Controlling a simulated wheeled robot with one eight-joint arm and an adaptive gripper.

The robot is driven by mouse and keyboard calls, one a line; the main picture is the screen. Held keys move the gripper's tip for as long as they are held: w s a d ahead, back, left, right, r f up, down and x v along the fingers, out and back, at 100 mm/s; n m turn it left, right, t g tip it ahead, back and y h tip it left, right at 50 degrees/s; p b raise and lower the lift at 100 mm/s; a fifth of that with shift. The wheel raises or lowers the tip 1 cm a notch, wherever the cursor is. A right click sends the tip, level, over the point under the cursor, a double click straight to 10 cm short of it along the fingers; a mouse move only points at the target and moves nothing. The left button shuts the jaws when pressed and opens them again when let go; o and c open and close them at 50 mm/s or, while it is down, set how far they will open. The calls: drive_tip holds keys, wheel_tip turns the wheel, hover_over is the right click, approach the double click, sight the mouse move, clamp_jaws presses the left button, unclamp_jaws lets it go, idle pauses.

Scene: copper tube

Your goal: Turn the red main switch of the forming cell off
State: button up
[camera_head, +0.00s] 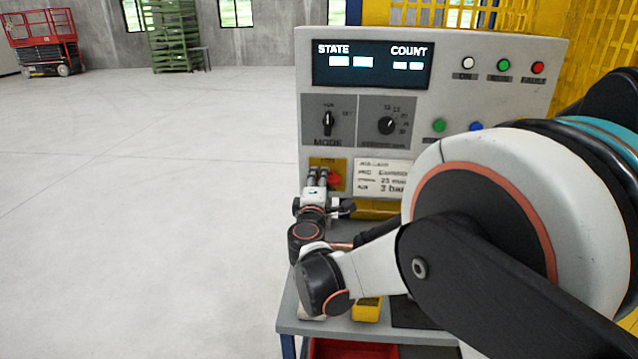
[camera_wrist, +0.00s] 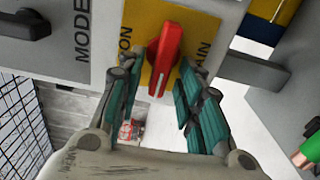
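The red main switch (camera_wrist: 165,58) sits on a yellow plate (camera_wrist: 137,22) in the wrist view, with "ON" lettered at its left and "MAIN" partly hidden at its right. Its handle runs roughly up and down in that picture, leaning slightly, with a pale mark near the lower end. My gripper (camera_wrist: 157,70) is open, its teal-padded fingers on either side of the handle. A gap shows on the left; contact on the right is unclear. In the head view the red switch (camera_head: 336,180) is partly hidden behind my gripper (camera_head: 318,178).
The grey panel carries a display (camera_head: 372,64), a mode knob (camera_head: 327,122), another dial (camera_head: 387,125) and several buttons. A placard (camera_head: 381,176) is right of the switch. Below stands a grey table (camera_head: 290,318) with a yellow block (camera_head: 366,309). Open floor lies left.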

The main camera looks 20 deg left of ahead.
drive_tip(key=v, duration=1.2)
